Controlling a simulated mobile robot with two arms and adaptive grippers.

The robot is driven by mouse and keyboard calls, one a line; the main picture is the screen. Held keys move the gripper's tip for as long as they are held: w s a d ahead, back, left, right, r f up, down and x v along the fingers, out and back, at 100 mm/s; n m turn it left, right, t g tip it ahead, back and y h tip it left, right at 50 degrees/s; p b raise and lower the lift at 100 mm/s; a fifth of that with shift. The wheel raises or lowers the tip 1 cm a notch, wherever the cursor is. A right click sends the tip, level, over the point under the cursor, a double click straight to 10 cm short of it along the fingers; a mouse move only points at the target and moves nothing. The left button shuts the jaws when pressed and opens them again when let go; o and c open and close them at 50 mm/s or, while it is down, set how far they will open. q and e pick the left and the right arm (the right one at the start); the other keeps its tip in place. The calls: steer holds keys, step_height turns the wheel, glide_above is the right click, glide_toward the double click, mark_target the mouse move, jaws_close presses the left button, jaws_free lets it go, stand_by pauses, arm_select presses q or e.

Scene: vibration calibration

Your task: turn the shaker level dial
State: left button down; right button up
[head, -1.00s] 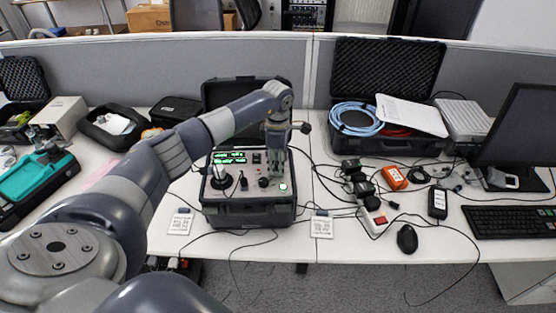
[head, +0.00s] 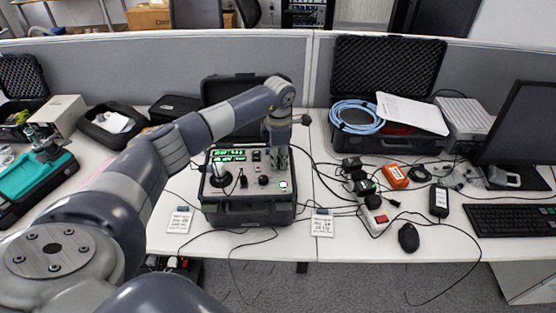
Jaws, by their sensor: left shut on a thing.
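The dark shaker calibrator case (head: 248,216) stands open on the white desk at the centre. Its panel has lit green displays (head: 229,156), a round shaker post (head: 220,177) at left and a small black knob (head: 263,180) in plain sight. My left gripper (head: 278,168) points down over the right part of the panel, up and right of that knob. It is shut on a dial there, which the fingers mostly hide; the dial's marking is too small to read. My right gripper is not in view.
The case's raised lid is behind my left arm. Printed cards (head: 179,220) lie at the desk front. Cables, a power strip (head: 374,216), an orange device (head: 395,176) and a mouse (head: 408,237) lie to the right. A monitor and keyboard (head: 512,220) are at far right.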

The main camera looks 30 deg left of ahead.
arm_select(q)
steer(key=n+b, duration=0.1)
steer(key=n, duration=0.3)
steer(key=shift+n, duration=2.8)
steer(key=c, duration=1.3)
jaws_free()
steer(key=shift+w, duration=0.1)
steer(key=shift+c, duration=0.2)
steer(key=shift+r, duration=0.2)
step_height(320, 180, up, 12)
steer(key=shift+d+f, duration=0.15)
steer(key=shift+d, duration=0.2)
